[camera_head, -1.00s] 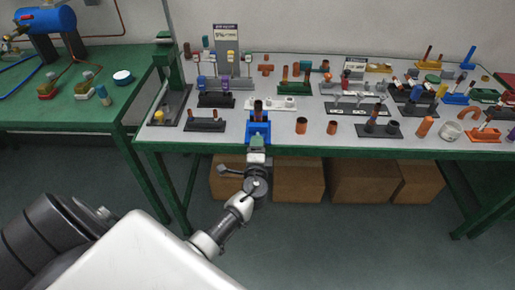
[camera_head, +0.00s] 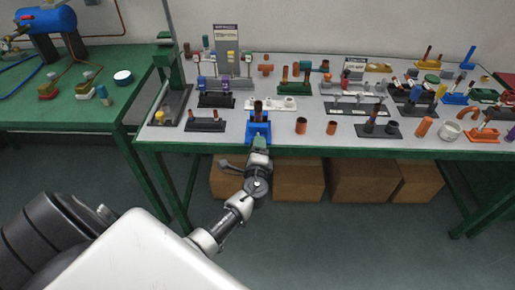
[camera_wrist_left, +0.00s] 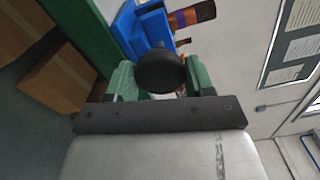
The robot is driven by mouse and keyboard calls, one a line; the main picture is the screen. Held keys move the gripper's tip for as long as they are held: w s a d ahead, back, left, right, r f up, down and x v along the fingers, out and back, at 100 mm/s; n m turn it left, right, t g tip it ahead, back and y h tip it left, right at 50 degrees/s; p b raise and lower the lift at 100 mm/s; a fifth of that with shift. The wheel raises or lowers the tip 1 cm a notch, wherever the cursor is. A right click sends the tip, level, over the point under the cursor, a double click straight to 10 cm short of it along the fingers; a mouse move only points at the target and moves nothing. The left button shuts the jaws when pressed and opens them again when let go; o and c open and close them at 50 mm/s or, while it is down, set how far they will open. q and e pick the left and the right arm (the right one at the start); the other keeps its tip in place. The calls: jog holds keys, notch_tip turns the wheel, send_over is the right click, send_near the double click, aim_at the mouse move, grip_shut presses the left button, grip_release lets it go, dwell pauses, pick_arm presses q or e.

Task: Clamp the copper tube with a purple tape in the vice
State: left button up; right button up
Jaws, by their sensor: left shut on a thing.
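The blue vice (camera_head: 259,133) is at the front edge of the grey table and also shows in the left wrist view (camera_wrist_left: 128,28). The copper tube (camera_head: 258,106) stands upright in the vice. In the left wrist view the tube (camera_wrist_left: 203,11) shows a purple band and sits at the vice's jaws; whether it is gripped tightly I cannot tell. My left gripper (camera_head: 259,147) is at the front of the vice, shut on its round black knob (camera_wrist_left: 160,71), with the green fingers on either side of it. My right gripper is not in view.
Two loose copper pieces (camera_head: 301,126) stand right of the vice. A dark holder (camera_head: 205,125) is to the left, and a white holder (camera_head: 270,103) behind. Cardboard boxes (camera_head: 298,180) are under the table. The floor in front is clear.

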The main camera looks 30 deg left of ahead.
pick_arm(q)
jog(key=shift+m+p, duration=0.45)
jog(key=shift+m, duration=0.95)
jog(key=o, duration=0.9)
jog(key=shift+o, duration=0.2)
